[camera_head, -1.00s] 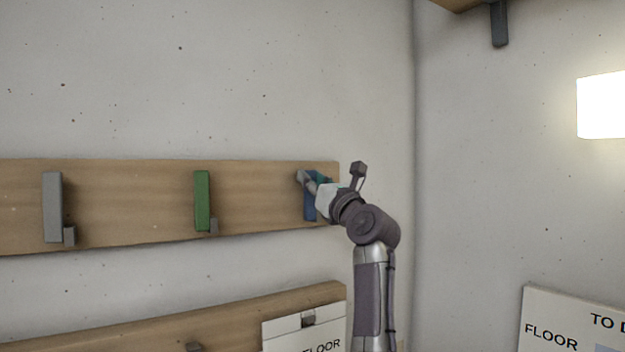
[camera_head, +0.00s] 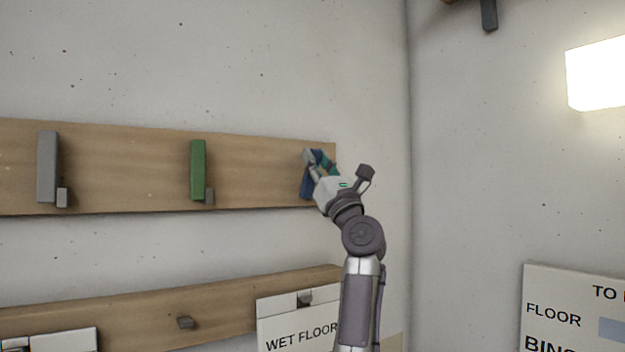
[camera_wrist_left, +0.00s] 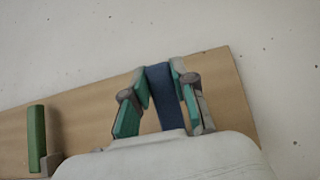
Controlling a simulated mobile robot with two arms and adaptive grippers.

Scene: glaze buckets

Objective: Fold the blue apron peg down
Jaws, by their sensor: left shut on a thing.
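The blue apron peg (camera_head: 306,186) is at the right end of the upper wooden board (camera_head: 255,174). My left gripper (camera_head: 317,162) is at the peg and partly covers it in the head view. In the left wrist view the blue peg (camera_wrist_left: 168,100) runs between the two teal-padded fingers of the left gripper (camera_wrist_left: 160,76), which is shut on it. In the head view the visible part of the peg looks slanted, its top toward the right. How far it leans out from the board I cannot tell. My right gripper is not in view.
A green peg (camera_head: 198,170) and a grey peg (camera_head: 47,167) stand upright on the same board to the left. A side wall with a lamp (camera_head: 598,74) is at the right.

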